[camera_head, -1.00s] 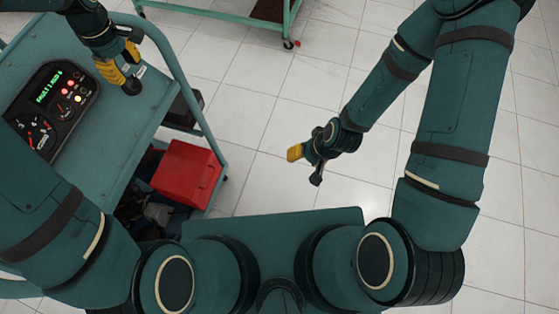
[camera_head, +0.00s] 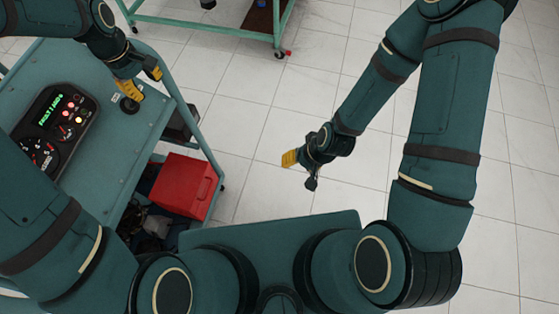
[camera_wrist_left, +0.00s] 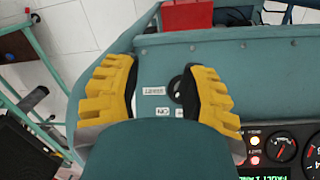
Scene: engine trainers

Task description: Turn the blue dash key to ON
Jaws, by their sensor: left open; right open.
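The dash panel (camera_head: 58,125) lies on the teal cart top, with lit green text, lamps and gauges; part of it shows in the left wrist view (camera_wrist_left: 285,150). A round black switch (camera_head: 129,105) sits beside the panel; in the left wrist view it (camera_wrist_left: 175,88) lies between the finger lines, nearer the right finger, with small white labels, one reading ON. I cannot make out a blue key; its position is unclear. My left gripper (camera_head: 142,81) is open above the switch; its yellow fingers (camera_wrist_left: 160,92) are apart. My right gripper (camera_head: 299,171) is open and empty over the floor.
The teal cart (camera_head: 105,165) has a raised rail (camera_head: 180,105) along its right side. A red box (camera_head: 184,186) is on the lower shelf. Another teal cart (camera_head: 200,25) stands at the back. The tiled floor (camera_head: 260,120) between is clear.

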